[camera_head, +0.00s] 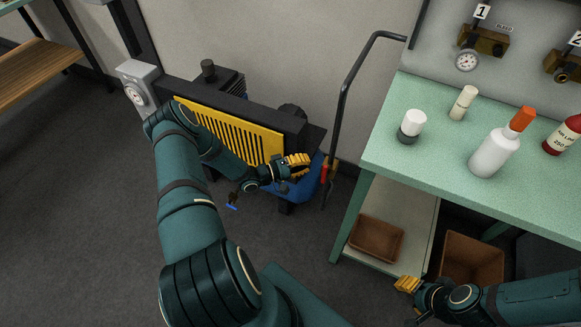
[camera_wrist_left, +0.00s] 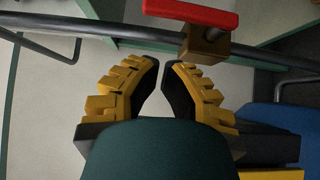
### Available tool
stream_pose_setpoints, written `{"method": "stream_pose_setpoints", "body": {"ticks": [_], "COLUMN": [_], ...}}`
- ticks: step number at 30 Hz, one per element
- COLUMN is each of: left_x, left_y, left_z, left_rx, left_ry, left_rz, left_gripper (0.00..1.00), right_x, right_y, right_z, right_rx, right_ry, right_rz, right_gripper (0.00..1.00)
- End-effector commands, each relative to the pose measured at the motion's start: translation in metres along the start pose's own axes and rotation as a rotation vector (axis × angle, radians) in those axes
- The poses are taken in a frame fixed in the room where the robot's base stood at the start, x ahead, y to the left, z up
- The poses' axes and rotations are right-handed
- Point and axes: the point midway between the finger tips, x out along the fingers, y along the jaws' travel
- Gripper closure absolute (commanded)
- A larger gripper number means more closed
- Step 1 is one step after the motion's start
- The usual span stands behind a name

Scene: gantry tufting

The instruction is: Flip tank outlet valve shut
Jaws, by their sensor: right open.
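The outlet valve has a red lever (camera_wrist_left: 195,12) on a brass body (camera_wrist_left: 205,45), set on a dark pipe in the left wrist view. The lever lies nearly along the pipe there. A small red part (camera_head: 325,172) beside the compressor in the head view looks like the same lever. My left gripper (camera_head: 305,163) is just left of it; in its wrist view the yellow-backed fingertips (camera_wrist_left: 161,63) point toward the pipe, just below and left of the valve. A narrow gap separates the tips, with nothing between. My right gripper (camera_head: 400,284) is open and empty at lower right.
The compressor has a yellow slatted guard (camera_head: 235,130) and a blue tank (camera_head: 308,185). A blue handle (camera_head: 232,206) sits low at its left. A bent black rail (camera_head: 345,85) rises beside it. The green bench (camera_head: 440,145) holds bottles. Brown bins (camera_head: 375,238) sit below.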

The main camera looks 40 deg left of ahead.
Motion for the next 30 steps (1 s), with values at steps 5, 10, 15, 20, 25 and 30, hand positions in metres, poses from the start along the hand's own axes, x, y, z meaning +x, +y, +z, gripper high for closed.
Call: {"method": "stream_pose_setpoints", "body": {"ticks": [5,10,15,20,25,30], "left_x": [0.016,0.023,0.024,0.024,0.025,0.030], "left_y": [0.000,0.000,0.000,0.000,0.001,0.002], "left_z": [0.019,0.026,0.028,0.027,0.027,0.025], "left_rx": [-0.005,-0.003,-0.002,-0.002,0.007,0.034], "left_ry": [-0.002,-0.001,-0.002,-0.002,-0.003,-0.002], "left_rz": [0.001,0.000,0.000,0.000,-0.009,-0.037], "left_gripper": [1.00,1.00,1.00,1.00,1.00,1.00], "right_x": [-0.001,-0.001,-0.001,-0.001,-0.001,-0.002], "right_y": [0.000,-0.001,0.000,0.000,-0.001,-0.001], "right_z": [0.000,0.000,0.000,0.000,0.000,0.000], "right_rx": [0.000,0.000,0.000,0.000,0.000,0.000], "right_ry": [0.000,0.000,0.000,0.000,0.000,-0.001], "right_rz": [0.000,0.000,0.000,0.000,0.000,0.000], "right_gripper": [0.53,0.53,0.53,0.53,0.53,0.53]}}
